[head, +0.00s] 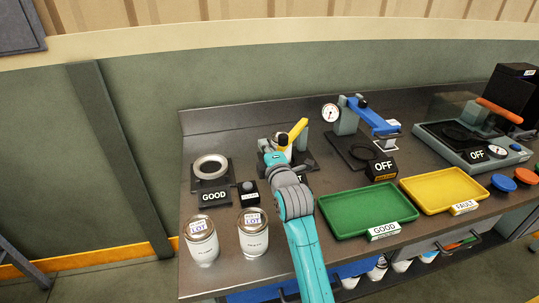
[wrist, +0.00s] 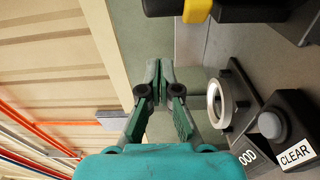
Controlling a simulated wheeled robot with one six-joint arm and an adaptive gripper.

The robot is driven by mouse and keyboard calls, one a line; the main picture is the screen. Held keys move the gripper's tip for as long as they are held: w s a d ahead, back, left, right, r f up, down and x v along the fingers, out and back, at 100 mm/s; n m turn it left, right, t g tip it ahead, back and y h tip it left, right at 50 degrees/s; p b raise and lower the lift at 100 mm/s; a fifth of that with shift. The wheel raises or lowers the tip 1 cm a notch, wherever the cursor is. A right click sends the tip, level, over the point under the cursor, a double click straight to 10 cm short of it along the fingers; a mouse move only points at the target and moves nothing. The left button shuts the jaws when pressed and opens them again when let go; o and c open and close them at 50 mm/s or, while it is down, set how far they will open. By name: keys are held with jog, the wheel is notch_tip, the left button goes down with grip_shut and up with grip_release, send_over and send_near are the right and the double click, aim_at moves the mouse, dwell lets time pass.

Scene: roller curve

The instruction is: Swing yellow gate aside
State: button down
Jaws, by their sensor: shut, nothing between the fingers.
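The yellow gate (head: 298,130) shows in the head view as a slanted yellow bar on a dark fixture at the back middle of the bench. A yellow part (wrist: 197,10), likely of the same gate, shows at the top edge of the wrist view, beside dark parts. My gripper (wrist: 160,72) is shut and empty in the wrist view, with its fingertips together and apart from the yellow part. In the head view my arm covers the front of the gate's fixture, and my fingers cannot be made out clearly there.
Left of the gate are a ring on a GOOD stand (head: 210,168) and a CLEAR button box (head: 248,192). Two LOT cans (head: 254,232) stand in front. A blue-levered press (head: 372,120), a green tray (head: 366,211) and a yellow tray (head: 445,190) are to the right.

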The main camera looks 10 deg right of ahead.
jog(key=shift+w+d, duration=0.25)
jog(key=shift+d, duration=0.35)
jog(key=shift+w+d, duration=0.25)
jog(key=shift+d, duration=0.4)
jog(key=shift+w+d, duration=0.25)
jog(key=shift+d, duration=0.35)
